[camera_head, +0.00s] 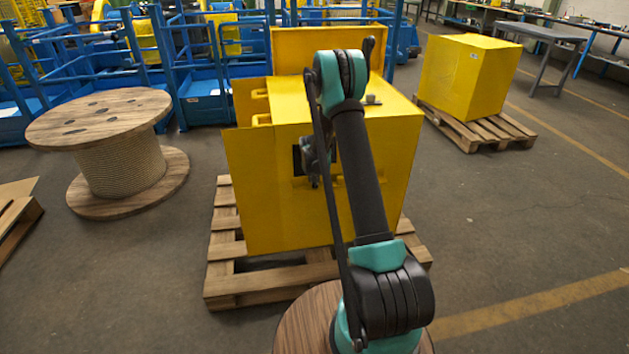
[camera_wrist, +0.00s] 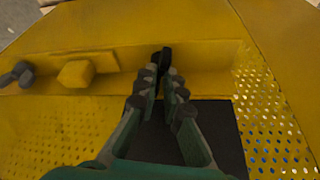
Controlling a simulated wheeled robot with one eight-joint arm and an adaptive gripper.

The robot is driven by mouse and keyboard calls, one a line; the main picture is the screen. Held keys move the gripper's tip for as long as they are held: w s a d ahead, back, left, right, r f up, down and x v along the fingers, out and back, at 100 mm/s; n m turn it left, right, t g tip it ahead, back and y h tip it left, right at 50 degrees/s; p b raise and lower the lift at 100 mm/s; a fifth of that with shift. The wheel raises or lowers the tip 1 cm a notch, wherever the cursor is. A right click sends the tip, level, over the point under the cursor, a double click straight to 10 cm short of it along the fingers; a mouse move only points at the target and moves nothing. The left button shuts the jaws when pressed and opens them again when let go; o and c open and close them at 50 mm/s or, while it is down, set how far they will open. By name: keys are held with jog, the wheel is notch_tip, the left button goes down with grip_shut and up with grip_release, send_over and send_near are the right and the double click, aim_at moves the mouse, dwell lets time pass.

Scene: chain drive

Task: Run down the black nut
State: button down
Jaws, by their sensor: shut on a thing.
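In the wrist view my gripper (camera_wrist: 163,78) has its two fingers closed in on a small black piece, the black nut (camera_wrist: 164,54), at a yellow ledge. The fingers hide most of the nut, so its seating and any thread cannot be made out. In the head view my gripper (camera_head: 314,165) is at the front of the yellow machine housing (camera_head: 270,215), partly hidden by my arm. A yellow block (camera_wrist: 76,73) and a dark grey lobed knob (camera_wrist: 18,75) are left of the fingers on the same ledge.
A dark rectangular area (camera_wrist: 215,130) lies beneath the fingers, with perforated yellow sheet (camera_wrist: 265,110) beside it. The housing stands on a wooden pallet (camera_head: 225,290). A cable spool (camera_head: 105,110) is at left, and another yellow box (camera_head: 465,80) at back right. Floor at right is clear.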

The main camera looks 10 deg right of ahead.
jog(key=shift+d, duration=0.1)
dwell(0.3)
jog(key=c, duration=1.5)
grip_release()
jog(key=shift+c, duration=0.2)
jog(key=v, duration=1.2)
